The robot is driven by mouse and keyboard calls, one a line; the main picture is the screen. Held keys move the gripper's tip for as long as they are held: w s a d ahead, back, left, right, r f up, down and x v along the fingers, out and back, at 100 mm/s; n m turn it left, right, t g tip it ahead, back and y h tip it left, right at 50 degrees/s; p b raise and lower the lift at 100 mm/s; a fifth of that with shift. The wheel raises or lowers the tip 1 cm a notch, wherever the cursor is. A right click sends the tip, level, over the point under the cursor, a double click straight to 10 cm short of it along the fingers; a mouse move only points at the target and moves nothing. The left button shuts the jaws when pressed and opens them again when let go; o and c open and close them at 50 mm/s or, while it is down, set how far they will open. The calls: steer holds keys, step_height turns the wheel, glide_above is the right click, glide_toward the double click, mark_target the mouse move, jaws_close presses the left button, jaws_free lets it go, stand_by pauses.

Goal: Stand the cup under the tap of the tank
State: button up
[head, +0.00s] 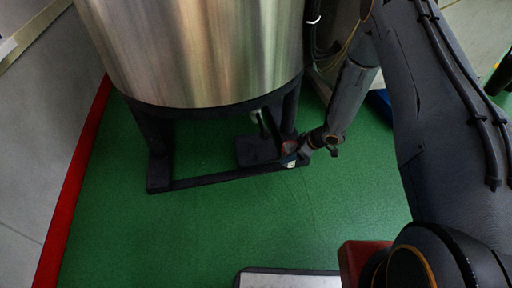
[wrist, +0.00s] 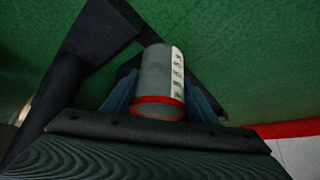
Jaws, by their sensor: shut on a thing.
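The cup (head: 290,147) is small and grey with a red rim. In the wrist view the cup (wrist: 156,80) shows a white marked strip on its right side. My gripper (head: 297,153) is shut on it, with a blue finger on each side in the wrist view. The steel tank (head: 205,50) stands on a dark frame. Its tap (head: 261,122) hangs below the tank's lower edge. The cup is to the right of the tap and nearer the front, beside the frame's right leg. I cannot tell whether the cup touches anything below.
A dark plate (head: 256,151) lies low under the tap. The dark frame's front bar (head: 220,177) runs along the green floor (head: 200,225).

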steer(key=w+a+b, duration=0.2)
steer(key=a, duration=0.2)
steer(key=w+a+b, duration=0.2)
steer(key=w+a, duration=0.1)
steer(key=a, duration=0.2)
steer(key=w+a+b, duration=0.2)
steer(key=w+a, duration=0.1)
steer(key=a, duration=0.2)
steer(key=shift+w+a+f, duration=0.1)
steer(key=shift+w, duration=0.05)
steer(key=shift+w+a+f+b, duration=0.1)
steer(key=shift+a+f+b, duration=0.05)
steer(key=shift+f+b, duration=0.2)
steer(key=shift+f, duration=0.3)
steer(key=shift+f, duration=0.1)
steer(key=o, duration=1)
